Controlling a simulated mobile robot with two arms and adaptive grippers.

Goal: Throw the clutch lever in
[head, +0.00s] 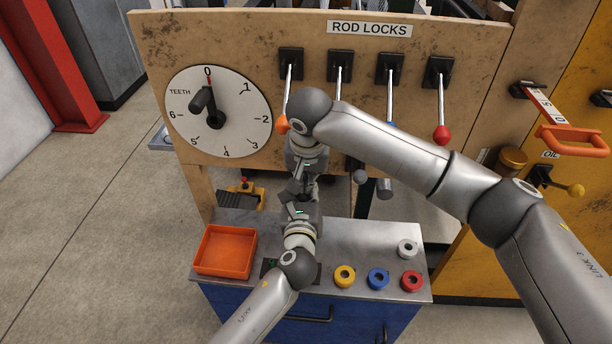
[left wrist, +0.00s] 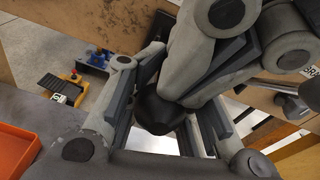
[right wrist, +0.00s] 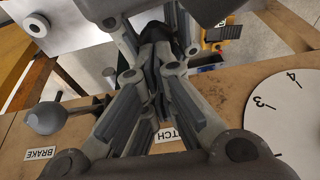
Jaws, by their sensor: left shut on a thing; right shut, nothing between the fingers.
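The clutch lever is mostly hidden in the head view behind my two grippers. Its label (right wrist: 170,133), partly covered and ending in "TCH", shows in the right wrist view. My left gripper (head: 302,203) reaches up from below and is shut on a black rounded knob (left wrist: 158,113), which seems to be the lever's end. My right gripper (head: 304,179) comes down from above and meets the left one. Its fingers are shut with nothing between them, close against the knob.
A dial (head: 245,130) reading near 0 is at left. The rod lock levers (head: 338,85) hang above. The brake knob (right wrist: 45,118) is beside the clutch. Below, a bench (head: 345,238) holds an orange tray (head: 204,271) and several coloured rings (head: 378,278). Floor is free at left.

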